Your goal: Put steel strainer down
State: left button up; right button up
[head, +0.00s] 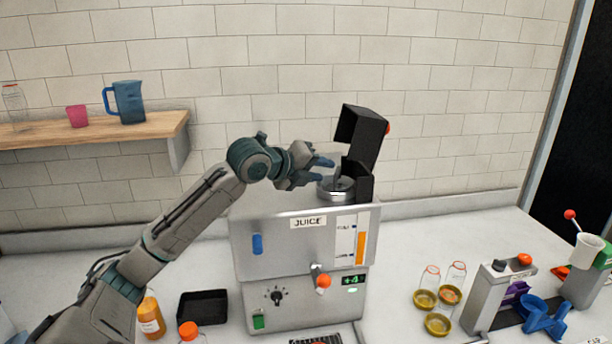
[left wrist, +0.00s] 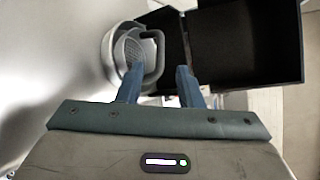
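The steel strainer (head: 335,188) is a round metal cup on top of the juicer (head: 300,245), beside its raised black lid (head: 364,135). In the left wrist view the strainer (left wrist: 127,52) shows its perforated bottom and a looped handle (left wrist: 158,50). My left gripper (head: 322,168) is just above and left of the strainer. In the left wrist view its two blue fingers (left wrist: 158,78) are spread, with the handle's loop near the gap between them. Neither finger clearly presses on it. How the strainer is seated is partly hidden. My right gripper is not in view.
A wooden shelf (head: 90,132) with a blue jug (head: 128,102) and a pink cup (head: 77,116) is at the left. A black tray (head: 203,308) and an orange bottle (head: 151,318) stand left of the juicer. Jars (head: 425,299) and a capping machine (head: 488,298) stand right.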

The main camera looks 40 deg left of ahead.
pick_arm(q)
jog(key=shift+b+v, duration=1.1)
jog(key=shift+v, duration=0.95)
jog(key=shift+s, duration=0.15)
